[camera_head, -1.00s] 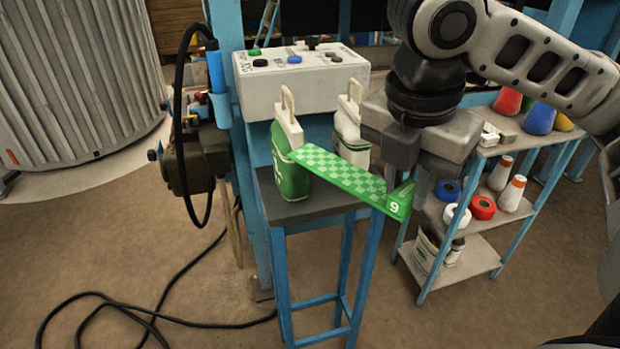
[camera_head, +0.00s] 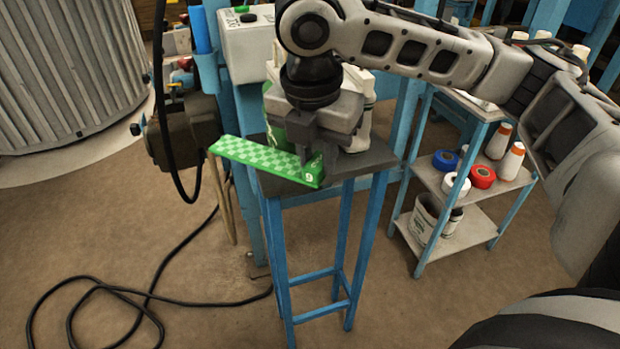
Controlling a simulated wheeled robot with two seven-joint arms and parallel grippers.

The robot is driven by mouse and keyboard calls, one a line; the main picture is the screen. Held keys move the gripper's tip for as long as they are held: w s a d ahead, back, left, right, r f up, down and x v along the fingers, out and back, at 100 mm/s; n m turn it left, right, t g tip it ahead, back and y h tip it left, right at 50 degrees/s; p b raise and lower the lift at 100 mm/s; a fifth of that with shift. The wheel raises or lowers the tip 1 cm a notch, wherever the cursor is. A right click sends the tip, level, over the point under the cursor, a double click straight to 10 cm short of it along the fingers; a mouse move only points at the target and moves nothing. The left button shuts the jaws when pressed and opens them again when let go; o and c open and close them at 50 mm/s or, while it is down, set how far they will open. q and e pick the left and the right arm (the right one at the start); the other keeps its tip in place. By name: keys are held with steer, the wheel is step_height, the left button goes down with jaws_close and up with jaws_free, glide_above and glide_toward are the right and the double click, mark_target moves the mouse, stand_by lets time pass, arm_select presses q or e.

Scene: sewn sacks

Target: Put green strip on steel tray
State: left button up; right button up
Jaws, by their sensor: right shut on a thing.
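The green checkered strip (camera_head: 255,155), marked with a white 9 at its right end, is held by my right gripper (camera_head: 314,160). The jaws point down and are shut on that right end. The strip reaches out to the left, past the left edge of a narrow stand's dark grey top (camera_head: 372,159). I cannot tell whether it touches that top. I cannot make out a steel tray for certain. My left gripper is not in view.
A green sack (camera_head: 272,134) and a white sack behind my gripper are mostly hidden. A white control box (camera_head: 246,42) stands behind. A black cable (camera_head: 150,290) lies on the floor at left.

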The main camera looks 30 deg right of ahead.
steer(key=shift+w+a+f, duration=0.15)
steer(key=shift+w+f, duration=0.15)
steer(key=shift+f, duration=0.15)
steer(key=f, duration=0.1)
steer(key=f+b, duration=0.1)
steer(key=f, duration=0.1)
steer(key=shift+w+a+f, duration=0.1)
steer(key=shift+w+f, duration=0.1)
steer(key=shift+f, duration=0.1)
steer(key=o, duration=0.9)
steer(key=shift+f, duration=0.15)
steer(key=shift+o, duration=0.2)
